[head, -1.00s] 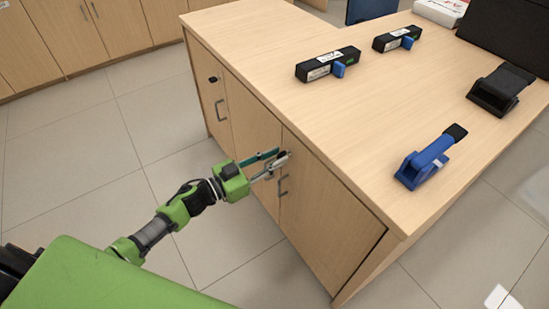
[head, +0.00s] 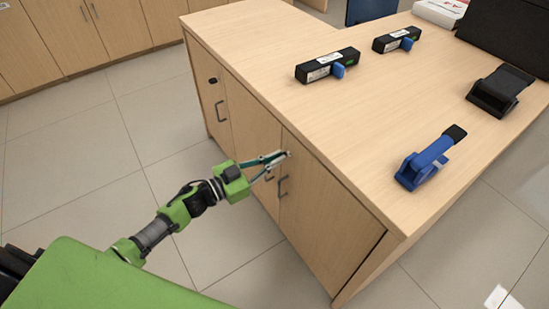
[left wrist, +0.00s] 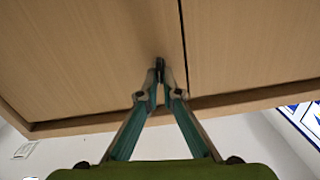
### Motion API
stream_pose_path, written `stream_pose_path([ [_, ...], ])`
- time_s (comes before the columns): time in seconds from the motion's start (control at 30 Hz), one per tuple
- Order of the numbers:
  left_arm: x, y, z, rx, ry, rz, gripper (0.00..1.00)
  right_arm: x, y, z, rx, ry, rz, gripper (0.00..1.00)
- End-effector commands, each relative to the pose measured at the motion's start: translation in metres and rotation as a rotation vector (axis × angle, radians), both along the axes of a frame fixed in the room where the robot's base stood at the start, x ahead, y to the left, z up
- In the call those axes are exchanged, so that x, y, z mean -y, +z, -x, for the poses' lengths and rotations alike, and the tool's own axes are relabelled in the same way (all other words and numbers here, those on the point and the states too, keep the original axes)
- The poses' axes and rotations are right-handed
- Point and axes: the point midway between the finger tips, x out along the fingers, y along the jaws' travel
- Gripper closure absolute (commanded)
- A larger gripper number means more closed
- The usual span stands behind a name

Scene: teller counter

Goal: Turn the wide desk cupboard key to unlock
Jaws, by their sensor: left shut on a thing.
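The wide desk cupboard (head: 330,215) is the pair of wood doors in the side of the desk, with dark bar handles. My left gripper (head: 283,156) is at the top of these doors, near the gap between them. Its teal fingers are closed on the small dark key (left wrist: 160,66), which stands against the door beside the gap in the left wrist view. The gripper also shows there (left wrist: 160,92), its tips together around the key's near end. The fingers mostly hide the key in the head view. The key's exact angle is hard to tell. My right gripper is not in view.
A narrower door with a dark lock (head: 213,80) is at the left. The desk top (head: 290,110) overhangs close to the gripper and carries two black stamp-like devices (head: 327,65), a blue tool (head: 430,158) and a black holder (head: 499,90). The tiled floor beside it is clear.

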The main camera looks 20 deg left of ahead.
Motion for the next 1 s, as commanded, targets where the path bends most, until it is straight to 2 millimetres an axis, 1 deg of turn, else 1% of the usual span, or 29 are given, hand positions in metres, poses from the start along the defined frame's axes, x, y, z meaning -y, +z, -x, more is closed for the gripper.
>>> stream_pose_path([
  [0.17,0.001,0.0,0.001,0.088,0.0,-0.113,1.0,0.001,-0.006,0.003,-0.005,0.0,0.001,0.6],
  [0.33,0.002,0.0,0.001,0.187,0.0,-0.238,1.0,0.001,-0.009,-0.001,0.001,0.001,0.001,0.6],
  [0.57,0.003,-0.002,0.003,0.322,0.0,-0.411,1.0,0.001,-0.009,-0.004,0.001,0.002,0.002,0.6],
  [0.77,0.004,-0.003,0.003,0.439,0.0,-0.562,1.0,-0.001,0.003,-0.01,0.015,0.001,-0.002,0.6],
  [0.87,0.005,-0.004,0.003,0.498,-0.001,-0.636,1.0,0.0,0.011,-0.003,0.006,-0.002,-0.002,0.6],
  [1.0,0.005,-0.005,0.004,0.581,-0.001,-0.742,1.0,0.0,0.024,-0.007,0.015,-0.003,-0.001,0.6],
])
